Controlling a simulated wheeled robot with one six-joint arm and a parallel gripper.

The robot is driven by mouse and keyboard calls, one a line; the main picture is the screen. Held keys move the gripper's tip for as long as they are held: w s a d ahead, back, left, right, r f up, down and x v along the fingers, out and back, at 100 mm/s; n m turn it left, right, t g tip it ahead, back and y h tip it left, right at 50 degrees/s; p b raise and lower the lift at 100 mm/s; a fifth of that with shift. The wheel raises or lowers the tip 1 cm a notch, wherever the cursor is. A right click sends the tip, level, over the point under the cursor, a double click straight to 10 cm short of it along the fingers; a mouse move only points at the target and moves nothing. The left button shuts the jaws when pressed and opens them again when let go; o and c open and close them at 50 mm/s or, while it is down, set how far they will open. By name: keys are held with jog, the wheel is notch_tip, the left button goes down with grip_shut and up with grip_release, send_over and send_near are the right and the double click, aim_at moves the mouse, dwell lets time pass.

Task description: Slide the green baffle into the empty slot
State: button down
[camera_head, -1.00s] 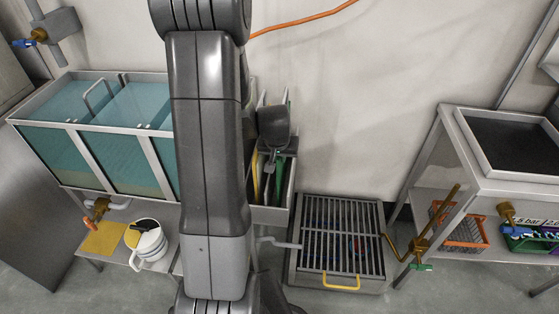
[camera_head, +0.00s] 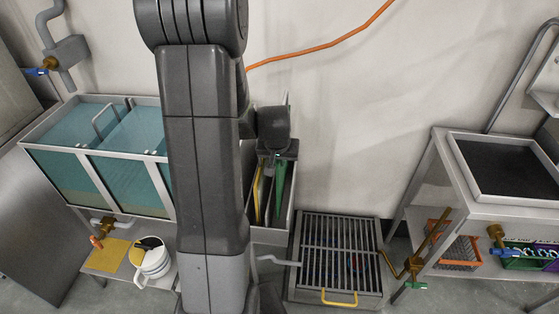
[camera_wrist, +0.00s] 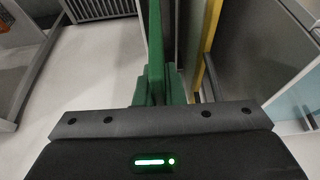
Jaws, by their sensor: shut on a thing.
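The green baffle (camera_head: 280,192) is upright at the narrow steel end compartment (camera_head: 271,237) of the tank, just right of a yellow baffle (camera_head: 258,190). My gripper (camera_head: 277,154) is above it and shut on its upper end. In the wrist view the green baffle (camera_wrist: 155,48) runs away from my gripper (camera_wrist: 160,103), with the yellow baffle (camera_wrist: 208,45) to its right and a gap between them. The fingertips are largely hidden. I cannot tell how deep the green baffle sits, or whether it is in a slot; its lower edge and the slots are unclear.
Teal-filled tank sections (camera_head: 125,183) stand left, partly behind my arm. A floor grate (camera_head: 338,255) with a yellow handle lies right of the compartment. A steel stand (camera_head: 425,205) with brass valves is farther right. A white jug (camera_head: 153,259) sits on a low shelf.

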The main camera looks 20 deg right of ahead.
notch_tip(320, 180, up, 28)
jog(key=p, duration=1.7)
jog(key=shift+w, duration=0.1)
dwell(1.5)
